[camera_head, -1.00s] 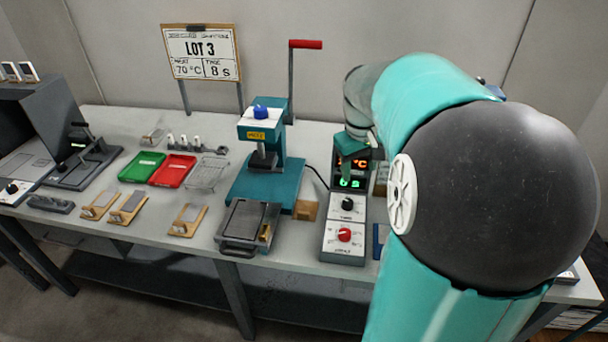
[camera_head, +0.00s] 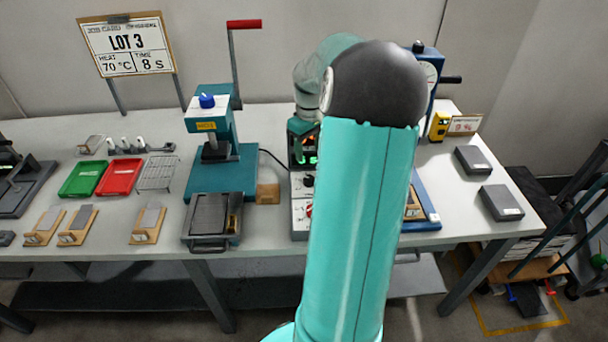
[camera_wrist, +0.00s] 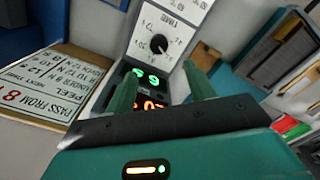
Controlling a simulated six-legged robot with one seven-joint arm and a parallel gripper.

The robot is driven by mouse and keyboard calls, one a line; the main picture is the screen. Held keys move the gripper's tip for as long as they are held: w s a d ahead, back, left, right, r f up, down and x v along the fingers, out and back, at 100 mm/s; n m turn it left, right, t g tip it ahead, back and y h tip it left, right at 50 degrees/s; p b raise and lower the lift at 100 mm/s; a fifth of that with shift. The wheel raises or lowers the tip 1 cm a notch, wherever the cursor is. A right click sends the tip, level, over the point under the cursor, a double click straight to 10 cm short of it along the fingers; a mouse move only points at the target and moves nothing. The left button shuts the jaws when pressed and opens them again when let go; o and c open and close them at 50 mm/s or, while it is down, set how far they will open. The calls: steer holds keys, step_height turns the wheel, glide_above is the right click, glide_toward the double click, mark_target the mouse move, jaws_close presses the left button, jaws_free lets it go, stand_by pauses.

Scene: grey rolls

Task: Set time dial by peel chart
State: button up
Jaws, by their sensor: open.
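The control box (camera_head: 300,217) stands mid-table with a display (camera_head: 303,150), partly behind my arm. In the wrist view its black time dial (camera_wrist: 158,44) sits on a white marked panel, beyond the green digits (camera_wrist: 150,78), which look like 6 s upside down. Orange digits (camera_wrist: 150,103) are partly hidden. My gripper (camera_wrist: 160,88) is open and empty, its green fingers either side of the display, apart from the dial. A peel chart (camera_wrist: 55,88) lies left of the box, reading "PASS FROM 8". The job card (camera_head: 125,45) reads LOT 3, 70 °C, 8 s.
A teal press (camera_head: 215,150) with a red-handled lever (camera_head: 238,60) stands left of the box. Green (camera_head: 82,180) and red (camera_head: 120,177) trays lie further left. A blue-based device (camera_head: 428,220) is right of my arm. Grey blocks (camera_head: 500,203) lie at the right.

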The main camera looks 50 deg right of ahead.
mark_target(309, 178)
step_height(309, 178, down, 11)
steer(key=shift+r, duration=0.1)
steer(key=shift+d, duration=0.1)
steer(key=c, duration=1)
